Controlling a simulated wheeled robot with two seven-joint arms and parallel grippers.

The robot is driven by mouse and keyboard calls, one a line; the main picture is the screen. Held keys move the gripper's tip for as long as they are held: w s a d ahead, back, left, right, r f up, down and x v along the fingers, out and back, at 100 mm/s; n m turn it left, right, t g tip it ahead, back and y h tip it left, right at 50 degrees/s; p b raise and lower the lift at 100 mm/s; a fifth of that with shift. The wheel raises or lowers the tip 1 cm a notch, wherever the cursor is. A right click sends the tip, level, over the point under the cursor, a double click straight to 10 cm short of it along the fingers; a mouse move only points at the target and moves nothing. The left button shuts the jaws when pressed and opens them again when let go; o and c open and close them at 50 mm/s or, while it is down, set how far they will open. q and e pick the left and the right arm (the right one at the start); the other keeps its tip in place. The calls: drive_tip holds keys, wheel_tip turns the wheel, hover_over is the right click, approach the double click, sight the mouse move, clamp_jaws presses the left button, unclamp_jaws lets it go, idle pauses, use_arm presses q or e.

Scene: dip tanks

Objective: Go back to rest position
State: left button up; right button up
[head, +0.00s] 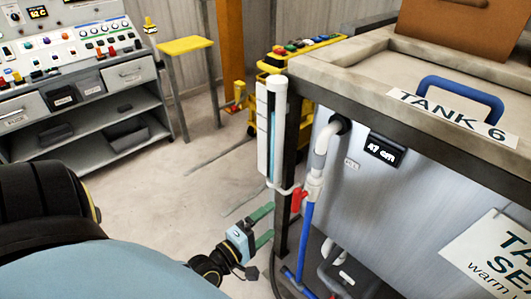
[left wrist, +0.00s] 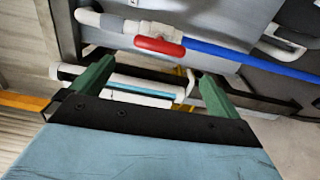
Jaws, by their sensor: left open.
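My left gripper (head: 268,224) is open and empty in the head view, low and just left of the tank's front corner. Its two green fingers point right and stand apart. In the left wrist view the gripper (left wrist: 155,72) also shows open, with nothing clamped between its fingers. A red valve handle (head: 297,200) on a white and blue pipe is a little above and right of the fingers. The red handle (left wrist: 160,46) lies beyond the fingers in the left wrist view. My right gripper is in neither view.
The tank (head: 400,205) labelled TANK 6 fills the right side, with a blue lid handle (head: 460,95) and a level tube (head: 271,130) at its corner. A control desk (head: 75,75) and a small yellow-topped table (head: 185,45) stand at the back left. The floor (head: 190,190) between is mostly clear.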

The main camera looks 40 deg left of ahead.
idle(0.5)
use_arm(q)
drive_tip(key=s+f+m+g+p, duration=0.8)
drive_tip(key=s+f+m+p, duration=0.3)
drive_tip(key=f, duration=0.3)
drive_tip(key=s+d+f+m+g+p, duration=0.1)
drive_tip(key=s+m+g+p, duration=0.1)
drive_tip(key=s, duration=0.5)
drive_tip(key=s+d+f+m+g+p, duration=0.2)
drive_tip(key=s+m+g+p, duration=0.1)
drive_tip(key=s, duration=0.4)
drive_tip(key=s+d+f+m+g+y+p, duration=0.1)
drive_tip(key=s+d+f+m+g+p, duration=0.1)
drive_tip(key=s+m+g, duration=0.2)
drive_tip(key=s, duration=0.3)
drive_tip(key=shift+d+p, duration=0.25)
drive_tip(key=shift+p, duration=0.1)
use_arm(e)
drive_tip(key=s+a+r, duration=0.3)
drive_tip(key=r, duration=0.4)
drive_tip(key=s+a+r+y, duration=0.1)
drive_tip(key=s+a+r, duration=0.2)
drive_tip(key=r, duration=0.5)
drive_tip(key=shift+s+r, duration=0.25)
use_arm(q)
drive_tip(key=shift+r, duration=0.1)
idle(1.8)
